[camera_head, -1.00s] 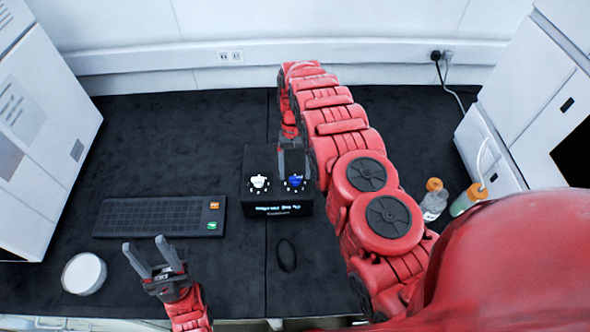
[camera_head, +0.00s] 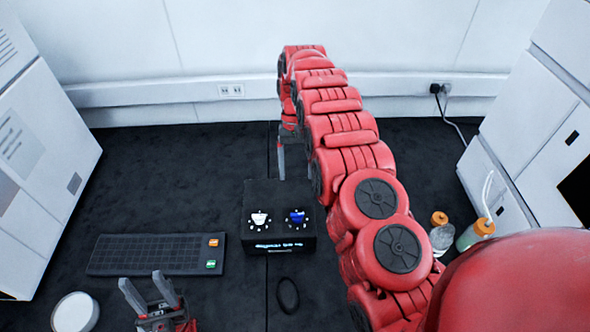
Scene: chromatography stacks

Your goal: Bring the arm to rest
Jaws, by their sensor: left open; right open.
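My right arm (camera_head: 345,135) reaches from the lower right to the back middle of the bench. Its gripper (camera_head: 281,160) points down behind the black box and holds nothing that I can see; part of it is hidden by the arm. My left gripper (camera_head: 150,290) is open and empty at the bottom left, in front of the keyboard, with its fingers pointing up and away. The black box (camera_head: 279,242) with a white knob (camera_head: 259,218) and a blue knob (camera_head: 297,216) stands in the middle, apart from both grippers.
A dark keyboard-like panel (camera_head: 140,255) lies left of the box. A white round lid (camera_head: 75,313) is at the lower left and a black ring (camera_head: 288,295) lies before the box. Two orange-capped bottles (camera_head: 442,238) (camera_head: 470,236) stand right. White cabinets flank the bench.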

